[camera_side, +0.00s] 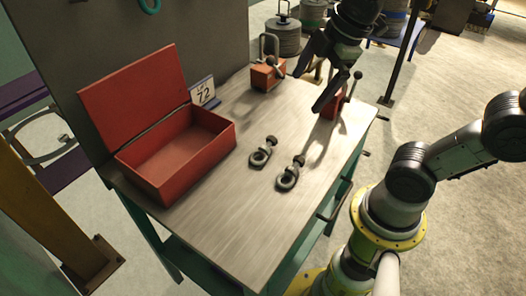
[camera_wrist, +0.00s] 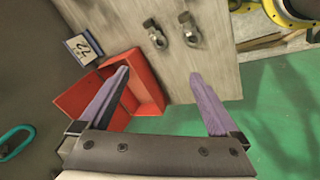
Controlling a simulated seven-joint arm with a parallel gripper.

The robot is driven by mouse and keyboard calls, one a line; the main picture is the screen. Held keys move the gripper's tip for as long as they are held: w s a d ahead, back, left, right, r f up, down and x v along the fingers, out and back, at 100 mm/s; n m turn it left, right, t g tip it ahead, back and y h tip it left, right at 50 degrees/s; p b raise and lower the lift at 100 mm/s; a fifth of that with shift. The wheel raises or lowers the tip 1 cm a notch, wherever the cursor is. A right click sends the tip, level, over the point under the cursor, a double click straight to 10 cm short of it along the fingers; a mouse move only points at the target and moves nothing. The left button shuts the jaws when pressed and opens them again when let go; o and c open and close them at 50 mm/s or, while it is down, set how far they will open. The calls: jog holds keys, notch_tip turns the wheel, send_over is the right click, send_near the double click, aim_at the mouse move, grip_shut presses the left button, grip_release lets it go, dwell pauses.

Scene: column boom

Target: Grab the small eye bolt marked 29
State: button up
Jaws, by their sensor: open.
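Two dark metal eye bolts lie on the workbench, one nearer the red box (camera_side: 261,153) and one nearer the bench's front edge (camera_side: 289,175). They look close in size, and no number 29 is readable on either. Both also show in the wrist view, a left one (camera_wrist: 155,35) and a right one (camera_wrist: 188,30), beyond my fingertips. My gripper (camera_side: 308,91) is open and empty, above the back right part of the bench in the side view. Its two fingers are wide apart in the wrist view (camera_wrist: 160,74), with nothing between them but background.
An open red box (camera_side: 222,137) with its lid up stands at the bench's left. An orange block with a clamp (camera_side: 265,77) and a red lever-handled piece (camera_side: 330,107) sit at the back. The bench's front (camera_side: 235,220) is clear.

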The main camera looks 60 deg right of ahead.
jog(key=w+f+n+g, duration=0.35)
jog(key=w+n, duration=0.25)
jog(key=w, duration=0.3)
send_over(261, 152)
notch_tip(261, 152, down, 7)
jog(key=shift+g, duration=0.45)
notch_tip(261, 152, down, 13)
jog(key=shift+s+f, duration=0.1)
jog(key=shift+f, duration=0.1)
grip_shut()
